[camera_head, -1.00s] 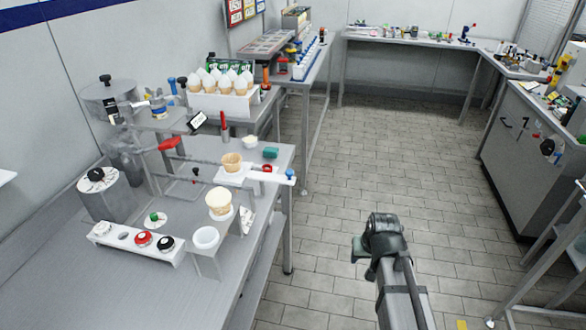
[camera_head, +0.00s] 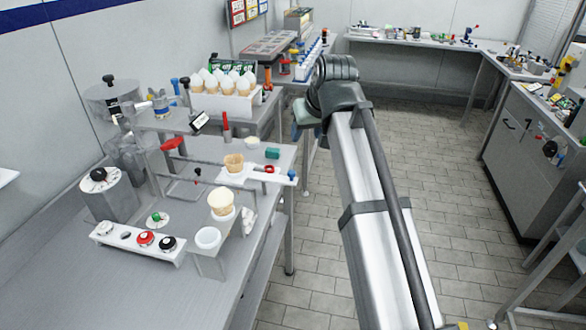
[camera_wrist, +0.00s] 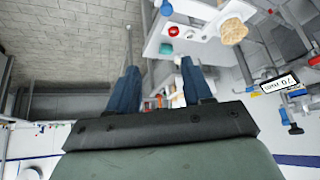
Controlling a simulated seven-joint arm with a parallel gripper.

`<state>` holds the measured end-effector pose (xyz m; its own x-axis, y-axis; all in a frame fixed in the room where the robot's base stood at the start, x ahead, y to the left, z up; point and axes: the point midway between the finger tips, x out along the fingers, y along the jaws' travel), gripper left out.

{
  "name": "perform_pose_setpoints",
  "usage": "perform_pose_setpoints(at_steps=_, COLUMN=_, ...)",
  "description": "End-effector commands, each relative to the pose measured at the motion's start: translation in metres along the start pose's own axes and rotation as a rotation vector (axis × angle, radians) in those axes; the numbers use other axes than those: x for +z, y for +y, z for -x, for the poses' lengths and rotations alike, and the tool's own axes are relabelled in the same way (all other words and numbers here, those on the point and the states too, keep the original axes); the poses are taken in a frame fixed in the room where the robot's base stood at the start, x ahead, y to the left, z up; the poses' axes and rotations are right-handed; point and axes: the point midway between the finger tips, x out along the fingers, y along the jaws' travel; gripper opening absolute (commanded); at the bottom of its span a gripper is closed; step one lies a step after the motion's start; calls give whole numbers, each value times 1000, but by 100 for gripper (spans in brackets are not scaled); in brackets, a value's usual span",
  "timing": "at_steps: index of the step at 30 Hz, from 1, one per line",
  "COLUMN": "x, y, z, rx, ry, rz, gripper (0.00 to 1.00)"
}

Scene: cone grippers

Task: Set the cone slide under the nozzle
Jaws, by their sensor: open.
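The white cone slide (camera_head: 279,177) lies on the bench, with a blue knob (camera_head: 292,174) at its right end. A wafer cone cup (camera_head: 234,163) stands at its left part. In the wrist view the slide (camera_wrist: 212,27) and the cup (camera_wrist: 233,31) are at the top, beyond my fingers. I cannot clearly make out the nozzle; a red handle (camera_head: 173,144) on a metal bar is left of the slide. My gripper (camera_wrist: 160,75) is open and empty, apart from the slide. In the head view its fingers are hidden by my arm.
A white rack of cones (camera_head: 226,103) stands behind. A filled cone (camera_head: 221,203) stands in a holder in front. The tiled floor (camera_head: 460,180) to the right is clear.

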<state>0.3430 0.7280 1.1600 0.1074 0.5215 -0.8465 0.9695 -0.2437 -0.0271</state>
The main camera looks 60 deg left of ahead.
Motion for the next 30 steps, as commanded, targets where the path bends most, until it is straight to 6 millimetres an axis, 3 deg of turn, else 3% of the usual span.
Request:
perform_pose_setpoints(at_steps=1, x=-14, y=0, z=-4, rx=-16, ry=-34, rz=28, gripper=50)
perform_pose_setpoints(at_steps=2, x=-14, y=-1, z=-5, rx=-27, ry=-55, rz=49, gripper=50)
perform_pose_setpoints(at_steps=8, x=8, y=-10, z=-3, rx=-84, ry=-162, rz=186, gripper=50)
perform_pose_setpoints(at_steps=14, x=12, y=-10, z=-8, rx=-90, ry=-172, rz=234, gripper=50)
perform_pose_setpoints(at_steps=20, x=17, y=-12, z=-32, rx=-90, ry=-173, rz=233, gripper=50)
perform_pose_setpoints(at_steps=30, x=27, y=-16, z=-89, rx=-90, ry=-173, rz=232, gripper=50)
